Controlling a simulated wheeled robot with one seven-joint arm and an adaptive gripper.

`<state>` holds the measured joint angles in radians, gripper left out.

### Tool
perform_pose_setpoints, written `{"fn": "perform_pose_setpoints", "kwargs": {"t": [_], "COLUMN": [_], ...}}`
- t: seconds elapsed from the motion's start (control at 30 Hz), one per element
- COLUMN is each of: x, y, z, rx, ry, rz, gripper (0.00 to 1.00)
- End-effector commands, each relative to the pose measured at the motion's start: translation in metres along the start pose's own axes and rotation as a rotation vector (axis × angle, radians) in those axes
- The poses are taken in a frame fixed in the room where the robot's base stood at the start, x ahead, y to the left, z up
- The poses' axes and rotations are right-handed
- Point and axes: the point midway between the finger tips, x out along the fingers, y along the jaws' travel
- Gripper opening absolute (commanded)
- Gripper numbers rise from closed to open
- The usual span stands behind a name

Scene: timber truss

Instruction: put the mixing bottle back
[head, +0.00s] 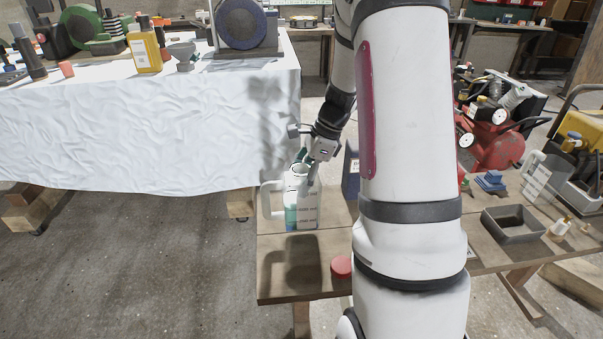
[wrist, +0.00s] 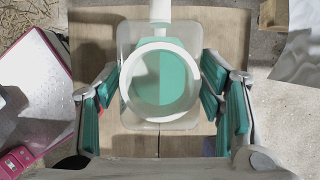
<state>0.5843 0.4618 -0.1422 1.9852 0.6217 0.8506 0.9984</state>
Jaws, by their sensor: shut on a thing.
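The mixing bottle (head: 306,217) is a pale, see-through bottle with a handle on its left, a printed label and teal content. It is upright over the left end of the wooden bench (head: 277,292). My gripper (head: 309,178) is at its top, shut on it. In the wrist view I look down into the bottle's round white neck (wrist: 160,44), with teal inside. My gripper (wrist: 163,88) has its teal-padded fingers on both sides of the neck. I cannot tell whether the bottle's base touches the bench.
A red cap (head: 341,266) lies near the bench's front edge. A dark blue box (head: 351,172) stands right of the bottle. A grey tray (head: 513,224) and a clear jug (head: 543,176) are at the right. A white-covered table (head: 140,130) with several tools stands at the left.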

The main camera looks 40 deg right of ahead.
Motion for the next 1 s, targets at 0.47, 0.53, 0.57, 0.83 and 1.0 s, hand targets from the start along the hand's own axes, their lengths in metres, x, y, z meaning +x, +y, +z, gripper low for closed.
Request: {"fn": "perform_pose_setpoints", "kwargs": {"t": [0.47, 0.53, 0.57, 0.83, 1.0], "x": [0.031, 0.031, 0.032, 0.034, 0.034], "y": [0.000, 0.000, 0.000, 0.000, 0.000], "z": [-0.013, -0.013, -0.013, -0.014, -0.014], "rx": [0.001, 0.001, 0.001, 0.001, 0.001], "ry": [-0.001, -0.001, -0.001, 0.000, 0.000], "rz": [0.000, 0.000, 0.000, 0.001, 0.001], "gripper": [0.01, 0.01, 0.01, 0.82, 0.82]}}
